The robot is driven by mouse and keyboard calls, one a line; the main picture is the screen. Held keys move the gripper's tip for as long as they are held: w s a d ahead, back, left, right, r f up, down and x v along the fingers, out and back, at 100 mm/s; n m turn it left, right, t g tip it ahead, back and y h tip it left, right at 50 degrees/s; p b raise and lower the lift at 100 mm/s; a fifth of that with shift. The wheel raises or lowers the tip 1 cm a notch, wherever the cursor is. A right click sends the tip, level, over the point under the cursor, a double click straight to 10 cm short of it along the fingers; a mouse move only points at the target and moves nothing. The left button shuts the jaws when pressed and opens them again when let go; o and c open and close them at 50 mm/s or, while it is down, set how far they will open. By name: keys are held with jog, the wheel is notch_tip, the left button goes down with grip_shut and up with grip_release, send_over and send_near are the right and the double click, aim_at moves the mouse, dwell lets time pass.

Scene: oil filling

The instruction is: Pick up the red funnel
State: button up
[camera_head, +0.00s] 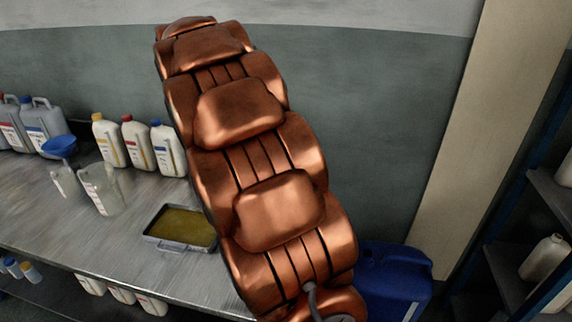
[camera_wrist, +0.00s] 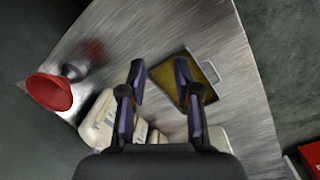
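The red funnel (camera_wrist: 49,92) shows at the left of the wrist view, its wide mouth towards the camera, near the edge of the metal table (camera_wrist: 215,32). A dark, blurred part shows beside it; I cannot tell what the funnel rests on. My gripper (camera_wrist: 160,75) is open, with its two fingers apart and nothing seen between them. The funnel lies to the left of the fingers, clear of them. In the head view I do not see the red funnel; my copper-coloured arm covers the middle of that view.
A tray of yellowish oil (camera_head: 184,226) sits on the table. A blue funnel (camera_head: 59,146), clear jugs (camera_head: 101,188) and several bottles (camera_head: 137,143) stand left. A blue container (camera_head: 393,281) is right of my arm.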

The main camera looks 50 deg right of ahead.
jog(key=w+d+f+n+p, duration=0.15)
jog(key=w+d, duration=0.25)
jog(key=d, duration=0.5)
jog(key=w+d+f+t, duration=0.1)
jog(key=w+d+f, duration=0.15)
jog(key=d, duration=0.65)
jog(key=w+d+f+n+p, duration=0.15)
jog(key=w+d, duration=0.25)
jog(key=d, duration=0.5)
jog(key=shift+m, duration=0.3)
jog(key=shift+w+d+f+p, duration=0.15)
jog(key=shift+f+p, duration=0.25)
jog(key=shift+f, duration=0.95)
jog(key=shift+d+f+p, duration=0.3)
jog(key=shift+f+p, duration=0.1)
jog(key=shift+f, duration=0.9)
jog(key=shift+w+d+f+p, duration=0.15)
jog(key=shift+f+p, duration=0.25)
jog(key=shift+f, duration=0.95)
jog(key=shift+s, duration=0.1)
grip_shut()
